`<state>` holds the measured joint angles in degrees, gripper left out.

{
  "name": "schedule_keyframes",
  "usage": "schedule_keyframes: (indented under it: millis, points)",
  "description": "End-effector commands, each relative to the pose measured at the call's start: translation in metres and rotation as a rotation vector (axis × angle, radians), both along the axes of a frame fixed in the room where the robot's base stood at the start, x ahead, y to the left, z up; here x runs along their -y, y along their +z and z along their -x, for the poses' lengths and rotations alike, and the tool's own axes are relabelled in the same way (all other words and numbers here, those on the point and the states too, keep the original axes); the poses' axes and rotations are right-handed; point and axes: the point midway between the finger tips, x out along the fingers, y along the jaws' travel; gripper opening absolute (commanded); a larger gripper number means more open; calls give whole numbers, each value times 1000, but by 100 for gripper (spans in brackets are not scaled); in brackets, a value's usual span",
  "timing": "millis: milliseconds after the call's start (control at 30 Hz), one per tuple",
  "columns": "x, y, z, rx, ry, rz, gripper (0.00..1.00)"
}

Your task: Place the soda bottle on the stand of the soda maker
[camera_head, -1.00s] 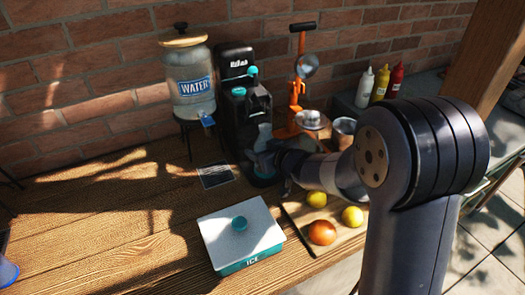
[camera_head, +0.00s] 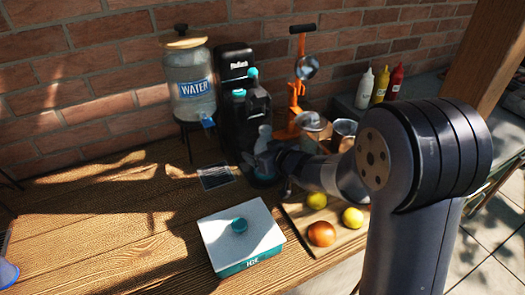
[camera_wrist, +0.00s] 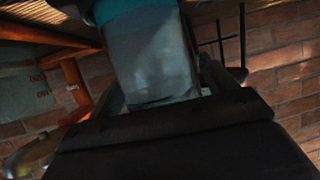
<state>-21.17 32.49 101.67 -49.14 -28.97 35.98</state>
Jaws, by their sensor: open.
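The black soda maker (camera_head: 234,58) stands against the brick wall, right of the water dispenser. In the wrist view, the bottle's pale grey body (camera_wrist: 155,65) with a teal band lies between the fingers of my gripper (camera_wrist: 160,90). The jaws are open around it.
The water dispenser (camera_head: 191,88) stands left of the soda maker, an orange juice press (camera_head: 297,95) right. A white ice box (camera_head: 240,225) and a cutting board (camera_head: 291,205) with fruit are nearer. Bare table (camera_head: 110,225) lies at the left.

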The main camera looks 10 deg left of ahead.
Motion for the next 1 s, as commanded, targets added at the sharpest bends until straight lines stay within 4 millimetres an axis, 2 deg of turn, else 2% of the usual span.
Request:
schedule_keyframes:
  millis: [600,1000]
  points:
    - [69,41,68,2,-3,0,80]
    - [77,44,78,-1,0,1,80]
